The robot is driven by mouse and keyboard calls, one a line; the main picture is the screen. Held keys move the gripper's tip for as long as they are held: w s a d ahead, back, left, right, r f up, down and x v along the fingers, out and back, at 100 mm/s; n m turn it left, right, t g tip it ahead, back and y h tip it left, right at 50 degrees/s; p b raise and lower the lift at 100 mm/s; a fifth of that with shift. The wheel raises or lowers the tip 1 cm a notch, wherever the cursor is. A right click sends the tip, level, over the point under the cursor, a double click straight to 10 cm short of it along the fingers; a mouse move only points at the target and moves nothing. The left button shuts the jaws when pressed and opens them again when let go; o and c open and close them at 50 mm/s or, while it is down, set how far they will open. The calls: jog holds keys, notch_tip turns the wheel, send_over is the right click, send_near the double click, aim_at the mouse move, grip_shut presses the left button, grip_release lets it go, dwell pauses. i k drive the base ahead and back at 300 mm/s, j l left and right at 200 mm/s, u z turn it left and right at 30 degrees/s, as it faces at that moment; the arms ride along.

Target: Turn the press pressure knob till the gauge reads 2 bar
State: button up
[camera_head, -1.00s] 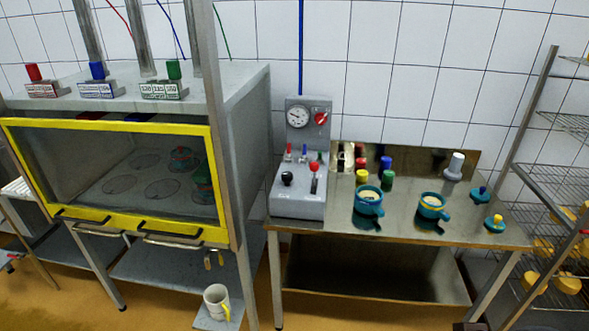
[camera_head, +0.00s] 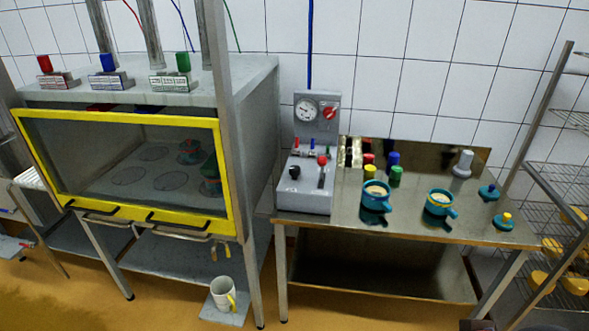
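The red pressure knob (camera_head: 329,113) sits on the upright plate of the grey control box (camera_head: 304,192), at the back left of the steel table. The round white gauge (camera_head: 306,111) is just left of the knob. Its needle and numbers are too small to read. Below them the box carries small red, blue and green levers, a black knob (camera_head: 294,172) and a red-topped lever (camera_head: 322,161).
The steel table (camera_head: 400,222) holds two teal moulds (camera_head: 376,196) (camera_head: 439,203), coloured cylinders and lids. A yellow-framed press cabinet (camera_head: 228,180) stands left, with a mug (camera_head: 222,293) below it. A wire rack (camera_head: 560,180) stands right. Floor shows in front.

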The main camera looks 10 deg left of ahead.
aim_at(293, 171)
jog(key=i+j, duration=0.25)
jog(key=i, duration=0.15)
jog(key=i+j, duration=0.25)
jog(key=i, duration=0.2)
jog(key=i+j, duration=0.25)
jog(key=i, duration=0.15)
jog(key=i+j, duration=0.25)
jog(key=i, duration=0.15)
jog(key=j+u, duration=0.05)
